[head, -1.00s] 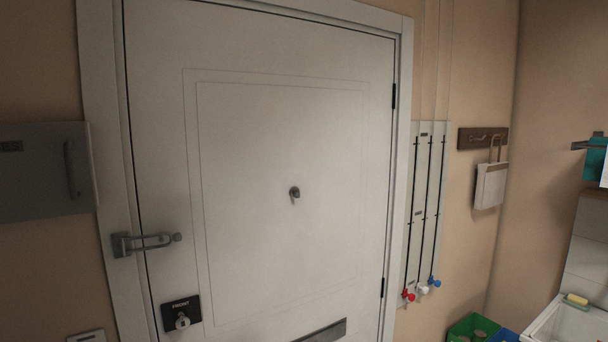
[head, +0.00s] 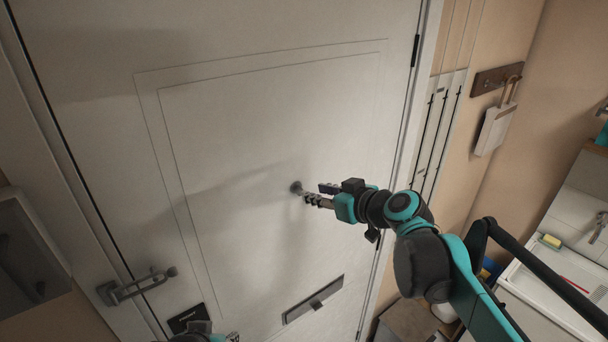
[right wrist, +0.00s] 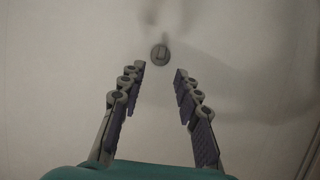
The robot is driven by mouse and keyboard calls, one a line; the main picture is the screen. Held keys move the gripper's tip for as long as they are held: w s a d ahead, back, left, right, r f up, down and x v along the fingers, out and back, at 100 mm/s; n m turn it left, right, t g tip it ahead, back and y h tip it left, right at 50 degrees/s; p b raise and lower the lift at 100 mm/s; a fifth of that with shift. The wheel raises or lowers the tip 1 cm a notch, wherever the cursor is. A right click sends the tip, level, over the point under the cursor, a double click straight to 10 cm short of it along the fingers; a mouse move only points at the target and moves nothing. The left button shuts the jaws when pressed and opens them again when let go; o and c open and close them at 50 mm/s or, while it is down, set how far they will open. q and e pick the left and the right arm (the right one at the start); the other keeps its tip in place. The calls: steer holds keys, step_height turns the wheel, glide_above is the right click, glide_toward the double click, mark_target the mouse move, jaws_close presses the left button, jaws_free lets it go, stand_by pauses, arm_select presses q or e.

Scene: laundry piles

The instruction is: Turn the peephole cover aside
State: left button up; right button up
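The peephole cover (head: 296,187) is a small round dark-grey piece on the white front door (head: 240,130), near the middle of its panel. In the right wrist view the cover (right wrist: 160,54) shows as a grey disc with a small lighter tab on its face. My right gripper (head: 314,193) is just in front of it, to its right in the head view. Its fingers are spread and empty; in the right wrist view the gripper (right wrist: 159,73) frames the cover just beyond its fingertips. My left gripper (head: 231,338) barely shows at the bottom edge.
A swing-bar door guard (head: 137,286) and a dark lock plate (head: 188,318) sit at the door's lower left. A mail slot (head: 313,298) lies below the cover. A sink (head: 560,290) stands at the right. The door around the cover is flat and clear.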

mark_target(301, 190)
steer(key=x, duration=0.7)
steer(key=shift+f+p, duration=0.1)
steer(key=shift+p, duration=0.25)
steer(key=shift+s, duration=0.2)
steer(key=shift+w, duration=0.1)
jaws_close()
